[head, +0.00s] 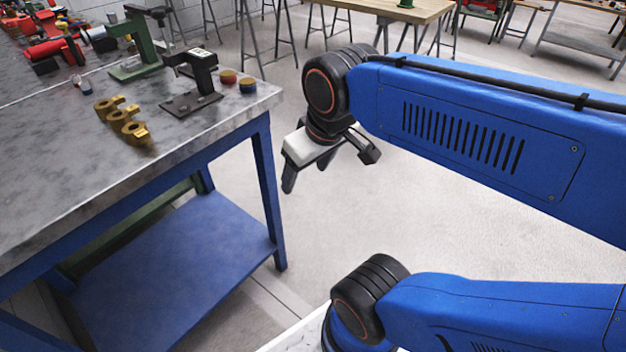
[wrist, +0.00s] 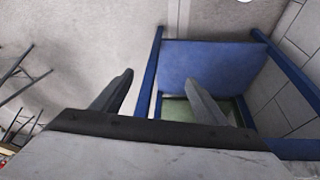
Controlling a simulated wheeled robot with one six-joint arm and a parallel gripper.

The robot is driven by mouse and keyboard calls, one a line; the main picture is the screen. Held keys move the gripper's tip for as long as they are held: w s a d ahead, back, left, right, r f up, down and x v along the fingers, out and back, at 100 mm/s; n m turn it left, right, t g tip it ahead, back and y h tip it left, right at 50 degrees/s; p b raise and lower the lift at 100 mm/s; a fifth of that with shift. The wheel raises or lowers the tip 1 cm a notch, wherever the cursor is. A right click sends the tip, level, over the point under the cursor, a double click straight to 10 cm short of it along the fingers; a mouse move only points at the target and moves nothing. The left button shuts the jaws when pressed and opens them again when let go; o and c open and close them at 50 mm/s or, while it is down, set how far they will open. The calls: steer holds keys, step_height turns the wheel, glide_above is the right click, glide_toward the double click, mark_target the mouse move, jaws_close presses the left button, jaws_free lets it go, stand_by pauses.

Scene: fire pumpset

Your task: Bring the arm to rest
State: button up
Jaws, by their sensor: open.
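My gripper (head: 328,170) hangs in the air to the right of the grey-topped blue workbench (head: 215,140), pointing downward. Its two fingers are spread apart and nothing is between them. The fingers also show in the wrist view (wrist: 160,95), open over the floor and the bench's blue lower shelf (wrist: 210,62). My blue arm reaches in from the right of the head view, bent at its black joints, clear of the bench.
On the bench stand several brass fittings (head: 124,120), a black device on a plate (head: 192,85), a green stand (head: 140,45) and two small round containers, red (head: 228,77) and blue (head: 248,85). A wooden table (head: 400,10) stands behind. Open floor (head: 450,215) lies right of the bench.

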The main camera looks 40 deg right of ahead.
steer(key=shift+s+d+f+m, duration=0.2)
steer(key=shift+s+f+m, duration=0.15)
steer(key=shift+f, duration=0.2)
steer(key=shift+s+d+f+m, duration=0.15)
steer(key=shift+s+f+m, duration=0.2)
steer(key=shift+f, duration=0.15)
